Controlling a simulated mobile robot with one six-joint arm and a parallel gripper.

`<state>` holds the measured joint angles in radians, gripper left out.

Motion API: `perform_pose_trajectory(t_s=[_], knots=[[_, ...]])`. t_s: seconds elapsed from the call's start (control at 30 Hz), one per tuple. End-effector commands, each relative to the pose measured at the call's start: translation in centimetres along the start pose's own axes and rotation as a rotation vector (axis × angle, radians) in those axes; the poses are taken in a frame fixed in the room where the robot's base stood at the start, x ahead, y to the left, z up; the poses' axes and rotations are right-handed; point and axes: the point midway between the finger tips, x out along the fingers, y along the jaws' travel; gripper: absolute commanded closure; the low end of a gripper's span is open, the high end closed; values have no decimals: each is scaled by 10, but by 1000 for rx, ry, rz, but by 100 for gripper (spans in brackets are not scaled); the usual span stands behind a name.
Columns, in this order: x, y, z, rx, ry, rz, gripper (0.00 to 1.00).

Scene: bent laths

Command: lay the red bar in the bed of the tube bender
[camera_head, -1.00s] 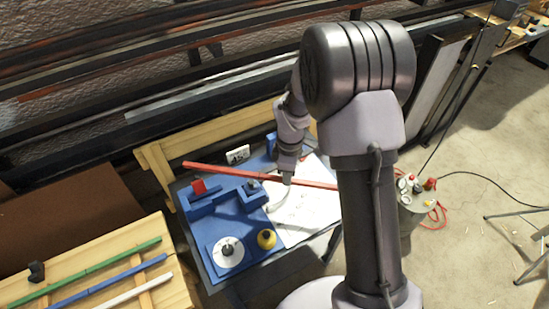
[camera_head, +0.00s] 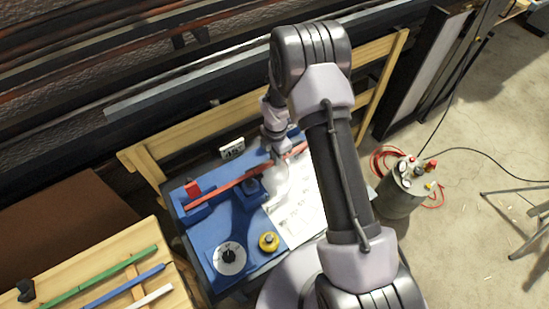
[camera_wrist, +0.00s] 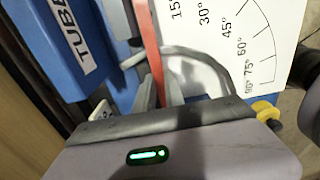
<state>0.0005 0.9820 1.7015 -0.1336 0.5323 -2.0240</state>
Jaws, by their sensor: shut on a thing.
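My gripper (camera_head: 275,160) is shut on the red bar (camera_head: 231,186), to the right of the bar's middle. The bar slants over the blue tube bender (camera_head: 208,236), its left end at the blue block just in front of the small red piece (camera_head: 193,188). I cannot tell whether the bar touches the bed or hangs just above it. In the wrist view the red bar (camera_wrist: 148,45) runs away from between my grey fingers (camera_wrist: 160,92), beside the bender's labelled blue side (camera_wrist: 60,45).
A white angle sheet (camera_head: 303,222) lies right of the bender. Green, blue and white bars lie on a wooden rack (camera_head: 115,270) at lower left. A grey canister (camera_head: 402,190) stands right.

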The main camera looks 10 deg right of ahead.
Motion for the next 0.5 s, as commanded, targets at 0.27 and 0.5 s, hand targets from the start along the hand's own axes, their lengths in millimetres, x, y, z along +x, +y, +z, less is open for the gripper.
perform_pose_trajectory(t_s=[0.27,0.5], knots=[[2,1,0,1,0,2,100],[2,0,0,1,0,1,64]])
